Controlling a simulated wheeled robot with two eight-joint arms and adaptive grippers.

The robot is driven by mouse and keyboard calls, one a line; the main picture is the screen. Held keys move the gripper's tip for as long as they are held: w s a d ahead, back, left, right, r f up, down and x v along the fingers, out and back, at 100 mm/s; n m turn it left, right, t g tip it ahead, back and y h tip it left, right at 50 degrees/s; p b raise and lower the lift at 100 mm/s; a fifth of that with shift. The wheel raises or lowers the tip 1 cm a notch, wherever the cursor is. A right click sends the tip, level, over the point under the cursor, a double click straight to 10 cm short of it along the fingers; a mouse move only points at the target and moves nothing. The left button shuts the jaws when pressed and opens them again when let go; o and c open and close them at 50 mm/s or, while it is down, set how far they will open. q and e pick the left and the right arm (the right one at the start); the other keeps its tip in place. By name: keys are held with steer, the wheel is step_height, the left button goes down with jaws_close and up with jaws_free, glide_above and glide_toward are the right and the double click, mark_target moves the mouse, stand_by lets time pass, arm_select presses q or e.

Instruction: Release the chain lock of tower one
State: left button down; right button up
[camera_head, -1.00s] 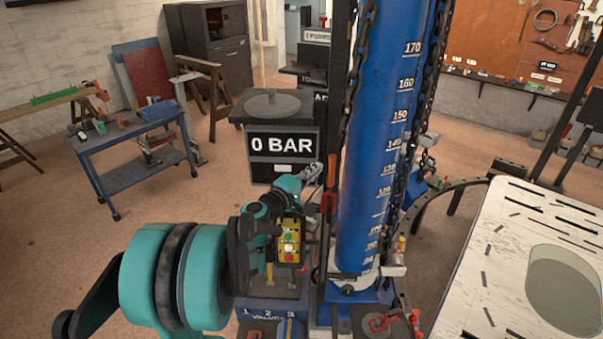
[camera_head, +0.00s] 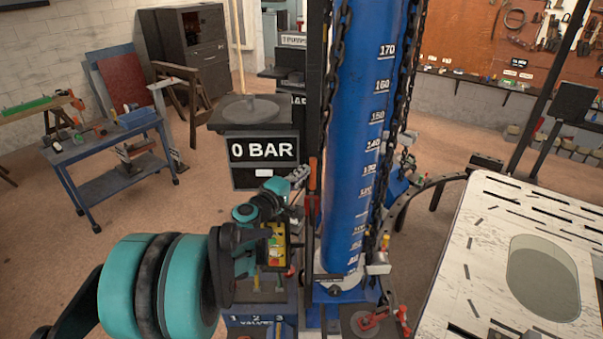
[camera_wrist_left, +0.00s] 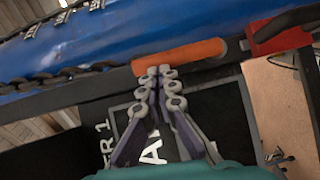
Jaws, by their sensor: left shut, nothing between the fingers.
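The blue tower (camera_head: 350,150) with white scale numbers stands upright in the middle of the head view, with dark chains (camera_head: 337,75) along it. An orange handle (camera_head: 312,178) sits on the dark post at the tower's left. In the left wrist view the orange handle (camera_wrist_left: 180,56) lies across the dark rail, with a red part (camera_wrist_left: 278,34) beyond its right end. My left gripper (camera_head: 302,173) is shut and empty. In the wrist view its fingertips (camera_wrist_left: 160,74) are together at the handle's lower edge; I cannot tell whether they touch. My right gripper is out of view.
A gauge box reading 0 BAR (camera_head: 263,150) stands behind my left arm. A yellow button box (camera_head: 277,245) is below the gripper. A white slotted panel (camera_head: 480,240) fills the right front. A blue trolley (camera_head: 110,150) stands at the far left.

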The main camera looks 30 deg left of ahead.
arm_select(q)
steer(key=shift+w+d+r+m+g, duration=0.2)
steer(key=shift+d+m+g, duration=0.15)
steer(key=shift+m, duration=0.15)
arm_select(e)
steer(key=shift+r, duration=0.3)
arm_select(q)
steer(key=w+d+f+m+g+y, duration=0.1)
steer(key=w+d+m+g, duration=0.1)
steer(key=d, duration=0.4)
steer(key=shift+w+m+g, duration=0.35)
steer(key=shift+w+m, duration=0.45)
steer(key=shift+w, duration=0.05)
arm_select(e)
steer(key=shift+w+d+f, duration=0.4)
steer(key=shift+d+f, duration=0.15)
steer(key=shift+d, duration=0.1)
arm_select(q)
steer(key=shift+f, duration=0.1)
